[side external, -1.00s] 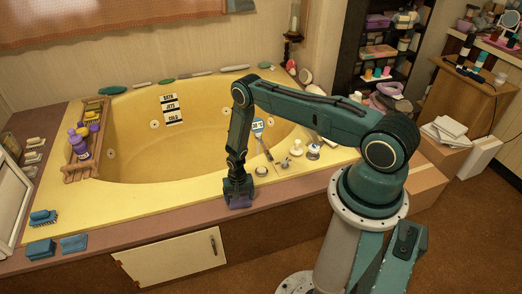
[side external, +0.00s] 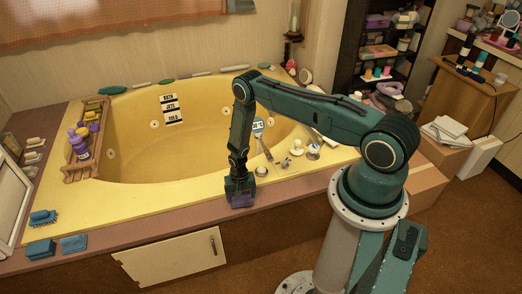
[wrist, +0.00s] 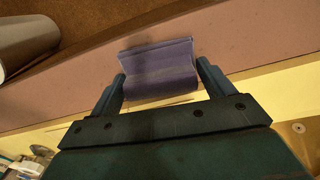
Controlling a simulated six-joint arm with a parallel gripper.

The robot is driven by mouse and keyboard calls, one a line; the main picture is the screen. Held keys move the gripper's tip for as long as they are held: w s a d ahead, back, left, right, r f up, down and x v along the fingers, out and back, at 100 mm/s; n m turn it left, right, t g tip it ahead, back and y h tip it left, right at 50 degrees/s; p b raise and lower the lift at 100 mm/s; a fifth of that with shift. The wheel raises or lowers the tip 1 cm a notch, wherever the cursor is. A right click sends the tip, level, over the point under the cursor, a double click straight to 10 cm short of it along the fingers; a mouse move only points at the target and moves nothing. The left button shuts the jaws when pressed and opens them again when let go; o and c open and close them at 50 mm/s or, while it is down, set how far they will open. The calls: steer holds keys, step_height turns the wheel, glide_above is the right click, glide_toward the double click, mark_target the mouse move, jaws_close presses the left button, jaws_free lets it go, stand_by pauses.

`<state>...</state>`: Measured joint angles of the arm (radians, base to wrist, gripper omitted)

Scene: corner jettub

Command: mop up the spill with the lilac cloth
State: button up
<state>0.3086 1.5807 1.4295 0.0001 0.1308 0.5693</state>
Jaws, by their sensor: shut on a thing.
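The lilac cloth (wrist: 160,68) is folded into a pad and sits between my gripper's fingertips in the wrist view. It also shows in the side view (side external: 241,201), low under the gripper at the tub's front ledge. My gripper (side external: 240,190) points down and is shut on the cloth; it also shows in the wrist view (wrist: 160,80). The cloth is over the mauve ledge (wrist: 85,95) next to the yellow tub rim. I cannot tell whether it touches the ledge. I cannot make out the spill in either view.
The yellow tub (side external: 185,150) lies behind the gripper. Knobs (side external: 296,148) and a brush-like tool (side external: 264,145) stand to the right. Blue sponges (side external: 40,249) lie at the front left, and a wooden rack (side external: 88,165) with bottles is at the left rim.

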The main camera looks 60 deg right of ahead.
steer(key=shift+r, duration=2.9)
steer(key=shift+r, duration=0.1)
